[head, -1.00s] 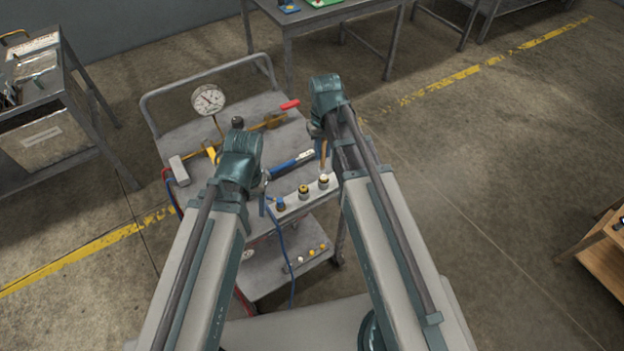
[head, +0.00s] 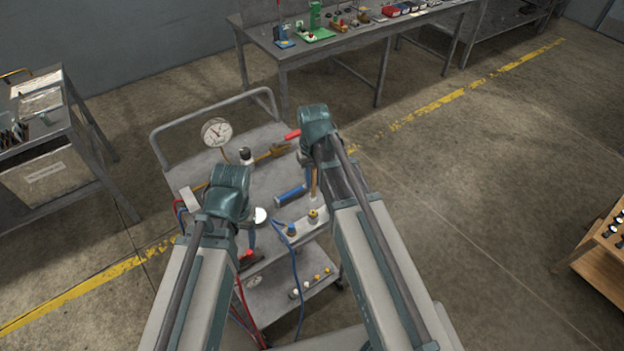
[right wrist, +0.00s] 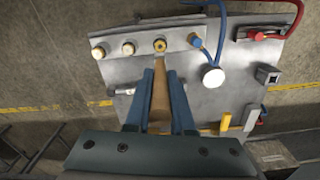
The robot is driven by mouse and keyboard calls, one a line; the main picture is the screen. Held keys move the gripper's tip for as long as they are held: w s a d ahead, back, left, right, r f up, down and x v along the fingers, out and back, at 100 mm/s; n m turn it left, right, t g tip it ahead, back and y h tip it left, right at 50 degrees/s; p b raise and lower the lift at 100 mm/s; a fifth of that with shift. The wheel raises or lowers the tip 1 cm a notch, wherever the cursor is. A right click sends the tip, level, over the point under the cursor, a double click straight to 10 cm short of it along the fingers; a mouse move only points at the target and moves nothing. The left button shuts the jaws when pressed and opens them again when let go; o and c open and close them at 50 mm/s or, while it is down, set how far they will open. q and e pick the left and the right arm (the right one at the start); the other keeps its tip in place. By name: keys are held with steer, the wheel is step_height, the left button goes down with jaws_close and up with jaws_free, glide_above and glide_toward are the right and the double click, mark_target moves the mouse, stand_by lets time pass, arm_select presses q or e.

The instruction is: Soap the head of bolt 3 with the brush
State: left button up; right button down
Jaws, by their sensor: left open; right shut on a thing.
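My right gripper (head: 311,178) is shut on the brush (right wrist: 160,98), which has a wooden handle. In the right wrist view it points at a brass-coloured bolt head (right wrist: 160,45) on the grey block; I cannot tell whether they touch. The block also carries two other pale brass heads (right wrist: 128,48) (right wrist: 98,52) and a blue-topped fitting (right wrist: 194,40). In the head view the blue fitting (head: 291,229) and a yellow head (head: 313,216) show, others being hidden by my right arm. No numbers are readable.
A workbench (head: 350,45) stands behind.

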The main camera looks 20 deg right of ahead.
mark_target(314, 194)
steer(key=shift+f, duration=0.25)
steer(key=shift+f+b, duration=0.5)
steer(key=shift+b, duration=0.2)
step_height(314, 194, down, 4)
steer(key=b, duration=0.4)
steer(key=shift+f, duration=0.25)
steer(key=shift+f+b, duration=0.65)
steer(key=shift+b, duration=0.2)
steer(key=shift+r, duration=0.15)
steer(key=shift+a, duration=0.15)
steer(key=shift+s+a, duration=0.15)
steer(key=shift+a, duration=0.1)
steer(key=shift+d, duration=0.4)
stand_by(0.6)
steer(key=shift+d, duration=0.1)
